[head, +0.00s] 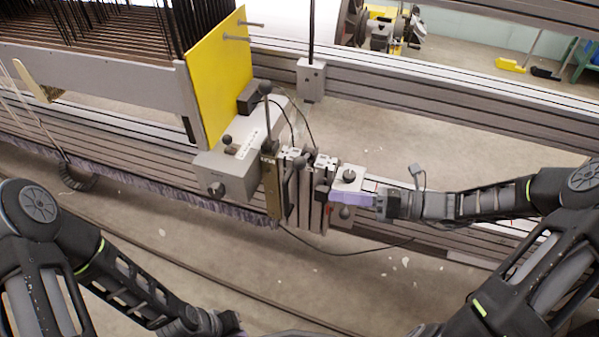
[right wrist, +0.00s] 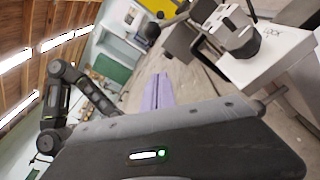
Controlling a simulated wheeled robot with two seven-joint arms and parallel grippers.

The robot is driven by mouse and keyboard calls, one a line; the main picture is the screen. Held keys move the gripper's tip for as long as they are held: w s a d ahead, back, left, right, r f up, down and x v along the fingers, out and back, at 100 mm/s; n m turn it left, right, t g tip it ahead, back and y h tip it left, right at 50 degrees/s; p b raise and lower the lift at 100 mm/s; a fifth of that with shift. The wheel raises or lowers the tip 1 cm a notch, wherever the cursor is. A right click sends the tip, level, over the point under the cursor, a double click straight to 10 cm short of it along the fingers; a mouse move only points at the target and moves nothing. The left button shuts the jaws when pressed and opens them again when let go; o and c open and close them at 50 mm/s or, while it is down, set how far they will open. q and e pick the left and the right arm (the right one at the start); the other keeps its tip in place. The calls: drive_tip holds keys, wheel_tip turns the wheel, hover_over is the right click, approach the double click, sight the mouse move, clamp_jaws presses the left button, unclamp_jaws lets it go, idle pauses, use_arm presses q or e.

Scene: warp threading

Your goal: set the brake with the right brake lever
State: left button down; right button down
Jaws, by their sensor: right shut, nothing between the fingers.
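A tall lever with a black ball knob (head: 265,87) rises from the grey control box (head: 238,165) on the loom beam. Shorter black ball knobs stand on the metal brackets (head: 313,190) to its right. I cannot tell which one is the right brake lever. My right gripper (head: 338,196), with pale purple fingers, is shut and empty beside the rightmost bracket, just below a pale block with a black knob (head: 349,175). In the right wrist view the closed fingers (right wrist: 158,90) point away, with a ball knob on a rod (right wrist: 153,31) beyond them. My left gripper is not visible.
A yellow plate (head: 222,85) stands behind the control box, next to the rows of dark wires. Slotted metal beams (head: 450,120) run across the back. A black cable (head: 345,252) hangs below the brackets. Open floor (head: 350,285) lies in front.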

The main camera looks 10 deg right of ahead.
drive_tip(key=shift+a+f, duration=0.15)
drive_tip(key=shift+a, duration=0.05)
drive_tip(key=b+x, duration=0.3)
drive_tip(key=x, duration=0.6)
drive_tip(key=w+r, duration=0.1)
drive_tip(key=w+d+r+b, duration=0.1)
drive_tip(key=r, duration=0.1)
drive_tip(key=shift+w+d, duration=0.15)
drive_tip(key=shift+d, duration=0.05)
